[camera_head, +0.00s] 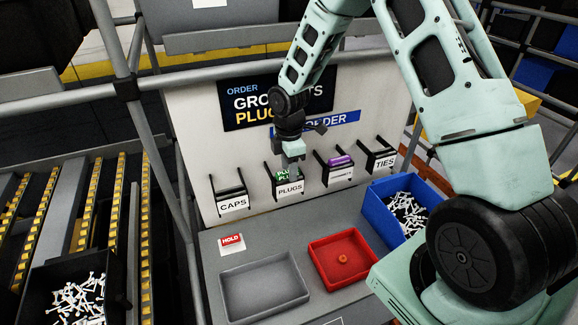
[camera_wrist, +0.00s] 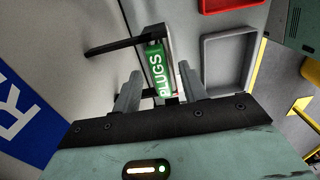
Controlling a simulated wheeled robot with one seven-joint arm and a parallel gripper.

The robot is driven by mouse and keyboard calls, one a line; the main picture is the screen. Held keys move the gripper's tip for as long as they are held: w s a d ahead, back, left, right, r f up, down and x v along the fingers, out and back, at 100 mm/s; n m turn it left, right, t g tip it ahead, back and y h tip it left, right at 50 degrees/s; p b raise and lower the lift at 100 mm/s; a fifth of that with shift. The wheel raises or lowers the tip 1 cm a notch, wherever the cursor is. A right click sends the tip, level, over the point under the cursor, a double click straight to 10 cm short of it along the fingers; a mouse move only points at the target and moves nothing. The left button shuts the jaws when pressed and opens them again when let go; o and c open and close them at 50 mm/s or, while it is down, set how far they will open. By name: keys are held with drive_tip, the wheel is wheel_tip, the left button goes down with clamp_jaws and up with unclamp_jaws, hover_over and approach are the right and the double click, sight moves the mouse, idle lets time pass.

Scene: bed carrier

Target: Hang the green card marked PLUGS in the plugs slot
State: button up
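The green card marked PLUGS (camera_head: 283,175) is at the plugs slot (camera_head: 290,189) on the upright board, between the slot's black arms. In the wrist view the green card (camera_wrist: 157,73) lies along the slot's label plate, with a black arm (camera_wrist: 115,46) beside it. My gripper (camera_head: 292,160) is just above the slot. In the wrist view my gripper (camera_wrist: 160,69) has its fingers spread on either side of the card, with a visible gap on each side. The card's lower end is partly hidden by my gripper.
The caps slot (camera_head: 233,204) is at left. The slot with a purple card (camera_head: 340,160) and the ties slot (camera_head: 384,161) are at right. Below are a HOLD card (camera_head: 231,240), a grey tray (camera_head: 264,313), a red tray (camera_head: 357,283) and a blue bin (camera_head: 382,211).

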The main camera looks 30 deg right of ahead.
wheel_tip(320, 180, up, 18)
drive_tip(key=b, duration=0.4)
drive_tip(key=shift+f, duration=0.25)
idle(0.4)
drive_tip(key=s+a+f+m+b, duration=0.2)
drive_tip(key=s+a, duration=0.5)
drive_tip(key=a, duration=0.1)
drive_tip(key=s+a+f+m+b, duration=0.1)
drive_tip(key=s+a+f+b, duration=0.15)
drive_tip(key=s+a, duration=0.5)
drive_tip(key=s+a+f+m, duration=0.2)
drive_tip(key=s, duration=0.5)
drive_tip(key=s+a+f+m+b, duration=0.1)
drive_tip(key=s+a+f+m, duration=0.2)
drive_tip(key=s, duration=0.5)
drive_tip(key=shift+f+y+b, duration=0.25)
drive_tip(key=shift+y+b, duration=0.05)
drive_tip(key=shift+d, duration=0.1)
